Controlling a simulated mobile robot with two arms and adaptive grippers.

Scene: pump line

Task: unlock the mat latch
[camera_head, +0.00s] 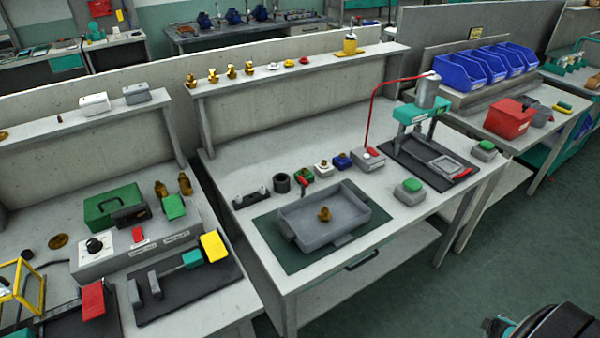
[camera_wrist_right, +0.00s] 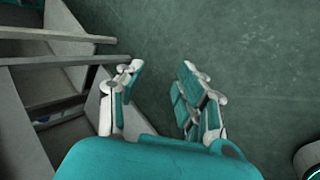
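A dark green mat (camera_head: 270,232) lies on the middle bench with a grey tray (camera_head: 345,222) on it. A brass fitting (camera_head: 324,214) sits in the tray. A small red lever (camera_head: 303,182) stands at the tray's back edge; I cannot tell whether it is the mat latch or how it is set. A second red handle (camera_head: 462,174) shows at the right of the press's dark base (camera_head: 405,158). My right gripper (camera_wrist_right: 160,75) is open and empty above the floor, beside a bench. My left gripper is not in view.
A teal press (camera_head: 418,114) stands at the bench's right, with a green button box (camera_head: 410,191) in front. Several small parts line up behind the tray. The left bench holds a control box (camera_head: 95,262). Green floor (camera_head: 440,285) is free in front.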

